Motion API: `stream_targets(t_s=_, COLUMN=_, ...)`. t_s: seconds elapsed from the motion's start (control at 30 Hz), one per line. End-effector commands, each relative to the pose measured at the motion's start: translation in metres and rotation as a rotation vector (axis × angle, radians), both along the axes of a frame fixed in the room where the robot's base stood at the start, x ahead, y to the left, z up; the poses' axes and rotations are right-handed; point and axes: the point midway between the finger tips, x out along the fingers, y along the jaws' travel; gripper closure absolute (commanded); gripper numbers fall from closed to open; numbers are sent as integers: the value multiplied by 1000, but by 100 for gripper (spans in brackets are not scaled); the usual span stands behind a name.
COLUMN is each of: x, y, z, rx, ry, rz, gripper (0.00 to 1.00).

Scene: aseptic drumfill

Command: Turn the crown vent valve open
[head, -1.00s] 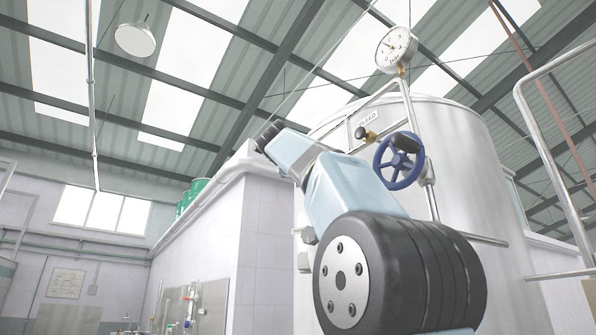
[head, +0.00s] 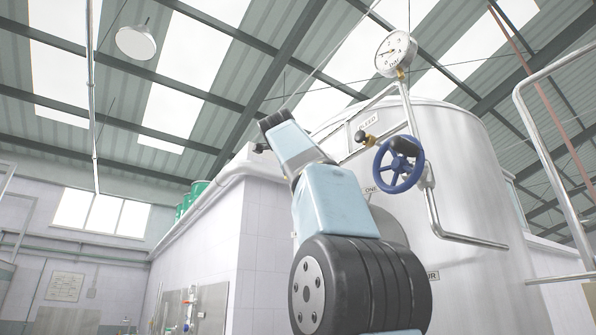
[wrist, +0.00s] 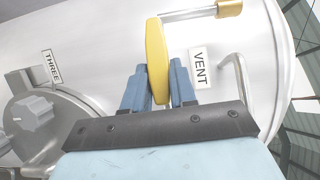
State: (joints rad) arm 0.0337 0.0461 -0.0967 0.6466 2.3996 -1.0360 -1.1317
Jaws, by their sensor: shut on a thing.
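The crown vent valve shows in the wrist view as a yellow lever handle (wrist: 156,58) beside a white label reading VENT (wrist: 199,67). My gripper (wrist: 158,88) is shut on the yellow handle, with one blue finger on each side of it. The handle stands nearly upright in the picture, its upper end reaching beyond the fingertips. A brass fitting (wrist: 229,8) on a pipe sits at the top right. In the head view my arm rises in front of the silver tank (head: 468,150); the gripper and the vent valve cannot be made out there.
A blue handwheel (head: 400,165) and a pressure gauge (head: 396,53) on a pipe stand right of my arm. A bent pipe (wrist: 238,85) runs right of the label. A grey knob (wrist: 34,112) and a label THREE (wrist: 51,66) are at left.

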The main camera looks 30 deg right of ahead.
Motion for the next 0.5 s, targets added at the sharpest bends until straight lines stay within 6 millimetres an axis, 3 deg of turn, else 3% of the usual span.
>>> stream_targets(t_s=0.17, x=3, y=0, z=-3, rx=3, ry=6, rz=1, gripper=100)
stream_targets(t_s=0.2, x=3, y=0, z=-3, rx=3, ry=6, rz=1, gripper=70)
stream_targets(t_s=0.37, x=2, y=0, z=-2, rx=2, ry=4, rz=0, gripper=55)
stream_targets(t_s=0.5, x=1, y=0, z=-1, rx=1, ry=1, rz=0, gripper=53)
